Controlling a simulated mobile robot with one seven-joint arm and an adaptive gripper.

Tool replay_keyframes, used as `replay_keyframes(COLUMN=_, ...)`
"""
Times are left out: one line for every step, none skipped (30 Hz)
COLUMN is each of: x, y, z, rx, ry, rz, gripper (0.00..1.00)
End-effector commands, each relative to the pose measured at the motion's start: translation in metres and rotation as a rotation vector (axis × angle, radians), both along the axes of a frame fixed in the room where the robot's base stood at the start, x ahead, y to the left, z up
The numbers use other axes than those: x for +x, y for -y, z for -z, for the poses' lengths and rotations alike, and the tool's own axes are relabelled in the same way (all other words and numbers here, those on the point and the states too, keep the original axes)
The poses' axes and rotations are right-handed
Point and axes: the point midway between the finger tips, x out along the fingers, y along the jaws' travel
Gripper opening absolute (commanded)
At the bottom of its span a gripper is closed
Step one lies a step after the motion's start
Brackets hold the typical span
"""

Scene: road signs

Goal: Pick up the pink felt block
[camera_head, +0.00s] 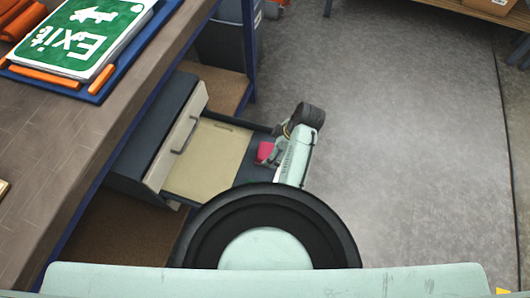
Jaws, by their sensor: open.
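The pink felt block (264,151) shows as a small pink patch at the right end of an open drawer (205,160), low under the bench. My gripper (273,158) is at the block's right side, small and partly hidden by my own arm. It is open. I cannot tell whether its fingers touch the block or stand around it. The block's right side is covered by my gripper and arm.
The drawer sticks out from a dark cabinet with a light front (175,150) and a handle. A wooden workbench (60,170) overhangs on the left, bearing an exit sign (82,38) on a blue tray. A grey bin (228,45) stands behind. Floor (420,150) on the right is clear.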

Motion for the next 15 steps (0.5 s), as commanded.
replay_keyframes(x=0.000, y=-0.003, z=0.006, rx=0.000, ry=-0.002, rz=-0.001, gripper=0.94)
replay_keyframes(x=0.001, y=-0.004, z=0.009, rx=0.000, ry=-0.001, rz=0.000, gripper=0.94)
replay_keyframes(x=0.002, y=-0.006, z=0.013, rx=0.000, ry=-0.001, rz=0.000, gripper=0.94)
replay_keyframes(x=0.002, y=-0.007, z=0.015, rx=0.000, ry=0.000, rz=0.001, gripper=0.94)
replay_keyframes(x=0.003, y=-0.007, z=0.017, rx=-0.001, ry=0.001, rz=0.000, gripper=0.94)
replay_keyframes(x=0.003, y=-0.008, z=0.018, rx=-0.001, ry=0.002, rz=0.001, gripper=0.94)
replay_keyframes(x=0.004, y=-0.009, z=0.020, rx=-0.001, ry=0.002, rz=0.001, gripper=0.94)
replay_keyframes(x=0.005, y=-0.011, z=0.022, rx=-0.001, ry=0.001, rz=0.000, gripper=0.94)
replay_keyframes(x=0.007, y=-0.013, z=0.025, rx=-0.001, ry=0.000, rz=0.000, gripper=0.94)
replay_keyframes(x=0.008, y=-0.015, z=0.029, rx=-0.001, ry=0.000, rz=-0.001, gripper=0.94)
replay_keyframes(x=0.010, y=-0.017, z=0.033, rx=-0.001, ry=-0.001, rz=-0.001, gripper=0.94)
replay_keyframes(x=0.012, y=-0.020, z=0.038, rx=-0.001, ry=-0.001, rz=0.000, gripper=0.94)
replay_keyframes(x=0.014, y=-0.022, z=0.042, rx=-0.001, ry=0.000, rz=0.000, gripper=0.94)
replay_keyframes(x=0.015, y=-0.024, z=0.046, rx=-0.002, ry=-0.001, rz=0.000, gripper=0.94)
replay_keyframes(x=0.015, y=-0.026, z=0.052, rx=-0.002, ry=-0.001, rz=0.001, gripper=0.94)
